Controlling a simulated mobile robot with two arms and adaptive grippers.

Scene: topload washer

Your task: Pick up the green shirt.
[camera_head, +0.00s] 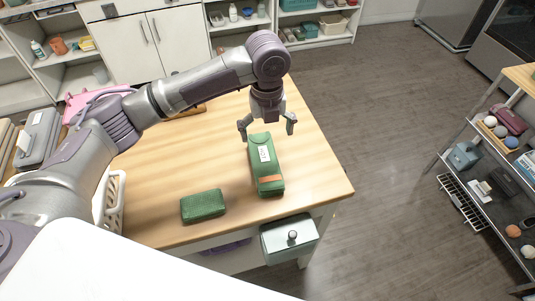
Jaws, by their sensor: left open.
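Two green things lie on the wooden table (165,160). A long dark green item (267,176) with a white label and an orange band lies near the right edge. A smaller, folded-looking green item (203,206) with a textured surface lies to its left, near the front edge. I cannot tell for sure which is the shirt; the smaller one looks more like folded cloth. My left gripper (268,126) is open and points down at the far end of the long green item, its fingers on either side. I cannot tell whether they touch it. My right gripper is out of view.
A white basket (114,200) stands at the table's left side, partly behind my left arm. White cabinets (155,45) stand behind. A loaded shelf rack (490,165) stands at right; the floor between is clear.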

